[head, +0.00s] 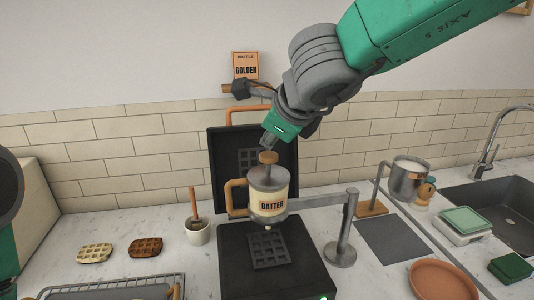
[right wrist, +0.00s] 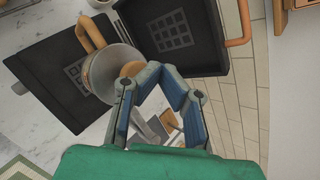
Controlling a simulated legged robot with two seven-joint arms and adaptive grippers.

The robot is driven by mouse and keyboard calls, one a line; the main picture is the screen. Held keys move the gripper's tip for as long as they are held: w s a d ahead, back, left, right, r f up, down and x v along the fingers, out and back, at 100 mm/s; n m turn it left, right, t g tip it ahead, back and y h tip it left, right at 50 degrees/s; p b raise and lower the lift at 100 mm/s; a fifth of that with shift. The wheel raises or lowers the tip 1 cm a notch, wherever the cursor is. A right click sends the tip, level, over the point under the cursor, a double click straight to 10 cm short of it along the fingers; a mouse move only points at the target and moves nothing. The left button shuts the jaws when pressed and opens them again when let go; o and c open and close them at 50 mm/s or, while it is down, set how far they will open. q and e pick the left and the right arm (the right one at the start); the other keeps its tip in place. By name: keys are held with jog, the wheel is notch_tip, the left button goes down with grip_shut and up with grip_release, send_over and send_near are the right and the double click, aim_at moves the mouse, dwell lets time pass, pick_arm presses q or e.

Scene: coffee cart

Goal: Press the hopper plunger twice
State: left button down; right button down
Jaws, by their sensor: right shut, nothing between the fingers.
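The batter hopper (head: 268,194) is a cream and grey canister labelled BATTER with a copper side handle. It is held over the black waffle iron (head: 228,258) by a grey stand (head: 346,226). The hopper plunger (head: 268,157) has a round copper-brown knob on top of the lid. My right gripper (head: 268,144) is shut and empty, with its fingertips just above the knob. In the right wrist view the fingertips (right wrist: 165,68) are beside the knob (right wrist: 132,69); contact cannot be told. My left gripper is out of view; only part of my left arm shows at the left edge.
The iron's open lid (head: 222,145) stands behind the hopper. A steel pitcher (head: 408,179), a green-topped scale (head: 462,225) and a terracotta plate (head: 442,281) are at right. Two waffles (head: 145,247) and a cup (head: 196,231) are at left.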

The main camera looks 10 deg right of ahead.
jog(key=shift+d, duration=0.35)
jog(key=shift+a, duration=0.4)
jog(key=shift+a+f, duration=0.3)
jog(key=shift+a, duration=0.45)
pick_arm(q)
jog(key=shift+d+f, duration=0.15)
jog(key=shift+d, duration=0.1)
pick_arm(e)
jog(key=shift+d+f, duration=0.1)
jog(key=shift+d, duration=0.55)
pick_arm(q)
jog(key=shift+b, duration=0.3)
pick_arm(e)
jog(key=shift+a, duration=0.1)
